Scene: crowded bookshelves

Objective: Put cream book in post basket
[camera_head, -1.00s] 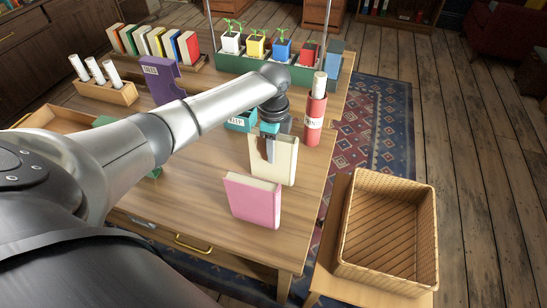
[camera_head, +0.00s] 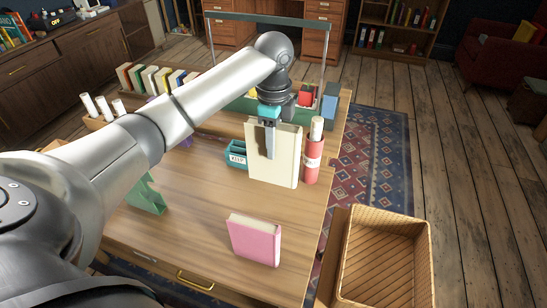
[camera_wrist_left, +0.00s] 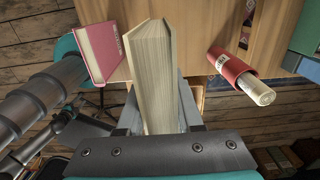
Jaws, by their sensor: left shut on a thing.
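The cream book (camera_head: 285,158) is upright in my left gripper (camera_head: 269,140), which is shut on its top part. The book looks raised above the table, to the left of the red tube. In the left wrist view the cream book (camera_wrist_left: 154,75) fills the space between the fingers, its page edges facing the camera. The wicker basket (camera_head: 347,270) stands on a low wooden stand right of the table; I cannot read any label on it. Its inside looks empty. My right gripper is not in view.
A pink book (camera_head: 255,240) stands upright near the table's front; it also shows in the left wrist view (camera_wrist_left: 101,50). A red tube (camera_head: 313,155) holding a rolled paper stands close right of the cream book. A teal holder (camera_head: 237,153) stands left of it.

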